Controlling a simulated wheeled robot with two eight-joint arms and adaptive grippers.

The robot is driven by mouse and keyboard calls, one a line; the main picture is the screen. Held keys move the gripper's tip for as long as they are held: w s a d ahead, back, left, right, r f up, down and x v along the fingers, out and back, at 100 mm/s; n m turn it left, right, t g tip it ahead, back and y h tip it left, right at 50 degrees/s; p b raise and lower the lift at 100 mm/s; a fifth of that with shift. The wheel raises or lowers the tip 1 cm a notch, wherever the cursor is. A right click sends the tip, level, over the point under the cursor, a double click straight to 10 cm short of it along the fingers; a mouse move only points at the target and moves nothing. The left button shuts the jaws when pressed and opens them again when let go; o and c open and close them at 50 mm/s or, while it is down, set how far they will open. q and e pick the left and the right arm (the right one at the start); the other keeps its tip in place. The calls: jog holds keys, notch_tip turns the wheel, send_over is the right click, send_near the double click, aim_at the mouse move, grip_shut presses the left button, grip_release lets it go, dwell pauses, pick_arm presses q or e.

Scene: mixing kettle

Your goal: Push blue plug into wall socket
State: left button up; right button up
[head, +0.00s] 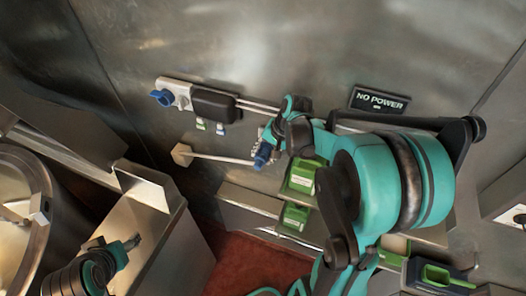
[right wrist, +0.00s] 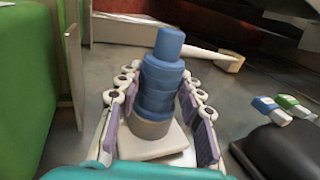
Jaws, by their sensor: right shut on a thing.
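The blue plug (right wrist: 162,85) is a stepped blue cylinder with a narrow end and a grey lower band. It stands between the purple-padded fingers of my right gripper (right wrist: 160,112), which is shut on it. In the head view the plug (head: 263,154) shows at the tip of my right gripper (head: 272,143), close to the metal wall. A pale plate (right wrist: 155,147) lies at the plug's grey end; I cannot tell whether they touch. No open socket face is clear. My left gripper (head: 127,244) is at lower left, apart from the plug; its jaws are unclear.
A pale bracket with a blue knob (head: 162,97) and a black box (head: 213,104) are on the wall. A pale rod (head: 220,157) runs beside the plug. Green boxes (head: 298,178) sit close to my right arm.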

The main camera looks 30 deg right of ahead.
jog(key=shift+s+a, duration=0.25)
jog(key=shift+s+a, duration=1.75)
jog(key=shift+a, duration=0.3)
